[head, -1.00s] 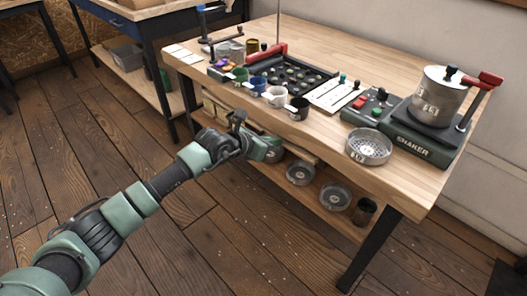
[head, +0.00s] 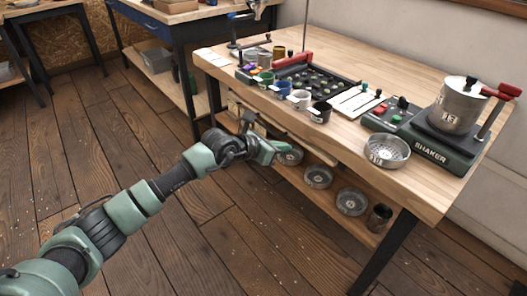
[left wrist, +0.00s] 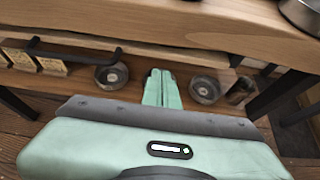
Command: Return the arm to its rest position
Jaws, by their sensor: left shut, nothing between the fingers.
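My left arm reaches in from the lower left of the head view, stretched out toward the front of the wooden workbench (head: 400,185). My left gripper (head: 283,147) is at the bench's front side, below the tabletop edge and near the lower shelf. In the left wrist view the gripper's two green fingers (left wrist: 160,76) lie together with nothing between them. They point toward the underside of the bench, with the tabletop edge above them. My right gripper is not in view.
The lower shelf holds round pans (head: 317,177) and a dark tin (head: 379,217). A dark bar handle (left wrist: 75,52) shows under the tabletop. Cups (head: 300,99), a sieve (head: 387,151) and a shaker (head: 440,140) stand on top. The floor (head: 80,170) on the left is open.

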